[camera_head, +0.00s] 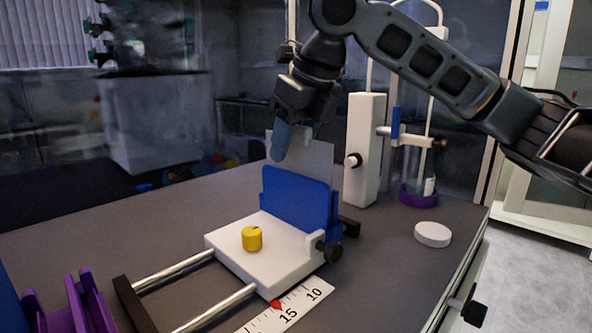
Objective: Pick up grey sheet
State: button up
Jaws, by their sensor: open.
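A thin grey sheet (319,162) stands upright behind a blue upright plate (298,201), with its upper part rising above the plate. The blue plate stands at the back of a white block (262,252) on the bench. My gripper (291,145) points down at the top of the sheet and is open. One blue-grey finger hangs in front of the sheet's upper left part. The other finger is mostly hidden, and I cannot tell whether the gripper touches the sheet. The sheet's lower part is hidden by the blue plate.
A yellow knob (252,238) sits on the white block, which has metal rails (172,270) and a ruler (290,307) in front. A white column (364,150) stands close behind right. A white disc (432,234) lies near the bench's right edge. Purple racks (70,305) stand front left.

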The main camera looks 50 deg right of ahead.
grip_shut()
dwell(0.3)
jog(key=shift+r, duration=0.1)
notch_tip(320, 180, up, 30)
jog(key=p, duration=1.2)
jog(key=shift+p, duration=0.35)
dwell(1.1)
